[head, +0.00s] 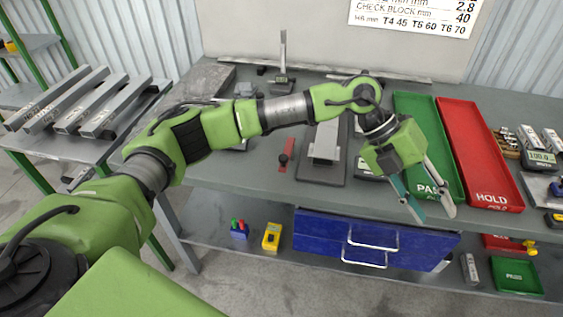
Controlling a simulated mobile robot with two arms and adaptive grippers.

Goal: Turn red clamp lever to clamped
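The red clamp lever (286,154) is a small red bar with a dark knob-like part at its upper end. It is at the table's front, just left of a grey metal block on a dark plate (324,148). I cannot tell from here which position the lever is in. My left gripper (434,214) points down at the table's front edge, in front of the green PASS tray and well to the right of the lever. Its two fingers are apart with nothing between them. My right gripper is not in view.
A green PASS tray (429,125) and a red HOLD tray (472,140) lie on the grey table (235,172). A height gauge (283,62) stands at the back. A side table at the left holds long metal bars (66,100).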

